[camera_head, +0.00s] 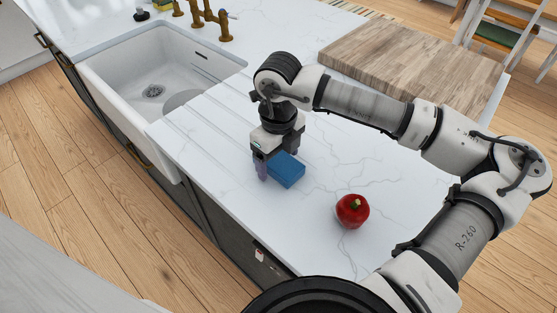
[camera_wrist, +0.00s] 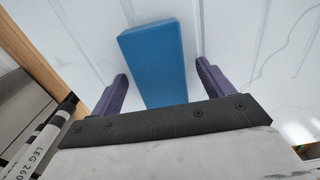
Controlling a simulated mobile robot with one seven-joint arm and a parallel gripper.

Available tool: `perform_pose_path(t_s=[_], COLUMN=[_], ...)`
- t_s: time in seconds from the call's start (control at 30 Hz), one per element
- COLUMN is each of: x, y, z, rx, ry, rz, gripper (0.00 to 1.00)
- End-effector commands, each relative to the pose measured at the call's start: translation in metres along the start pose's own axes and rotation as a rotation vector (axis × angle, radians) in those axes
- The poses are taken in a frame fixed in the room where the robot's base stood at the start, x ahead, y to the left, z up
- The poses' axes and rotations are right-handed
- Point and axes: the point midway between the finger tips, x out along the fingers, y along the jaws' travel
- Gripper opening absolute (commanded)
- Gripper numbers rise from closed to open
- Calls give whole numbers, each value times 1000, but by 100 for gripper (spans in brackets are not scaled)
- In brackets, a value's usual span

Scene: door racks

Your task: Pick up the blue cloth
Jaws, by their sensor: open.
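The blue cloth (camera_head: 287,170) looks like a flat-sided blue block and lies on the white marble counter. In the wrist view the blue cloth (camera_wrist: 156,62) lies between my two purple fingers, with clear space on each side of it. My gripper (camera_head: 266,168) is open and points down at the cloth, at its left side in the head view. In the wrist view my gripper (camera_wrist: 162,82) holds nothing. The near end of the cloth is partly hidden by the gripper's body in the wrist view.
A red apple or pepper (camera_head: 352,211) sits on the counter (camera_head: 335,265) to the right of the cloth. A wooden cutting board (camera_head: 400,58) lies at the back right. A white sink (camera_head: 120,75) with brass taps (camera_head: 222,25) is at the left. The counter's front edge is close.

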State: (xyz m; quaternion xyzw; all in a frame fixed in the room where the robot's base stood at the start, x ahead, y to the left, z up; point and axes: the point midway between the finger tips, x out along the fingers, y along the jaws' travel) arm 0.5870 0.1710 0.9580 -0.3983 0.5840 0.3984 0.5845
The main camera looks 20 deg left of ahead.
Motion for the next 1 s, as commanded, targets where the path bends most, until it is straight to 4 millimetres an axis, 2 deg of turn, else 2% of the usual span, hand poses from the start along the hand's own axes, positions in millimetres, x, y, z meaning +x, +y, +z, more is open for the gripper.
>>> perform_pose_path(t_s=[0.1,0.47,0.77,0.87,1.0], x=[0,0,-3,-9,-30], y=[0,0,0,-1,0], z=[0,0,0,0,0], rx=[0,0,0,1,0], ry=[0,1,1,0,-1], rz=[0,0,-1,-2,-3], gripper=[77,32,31,31,31])
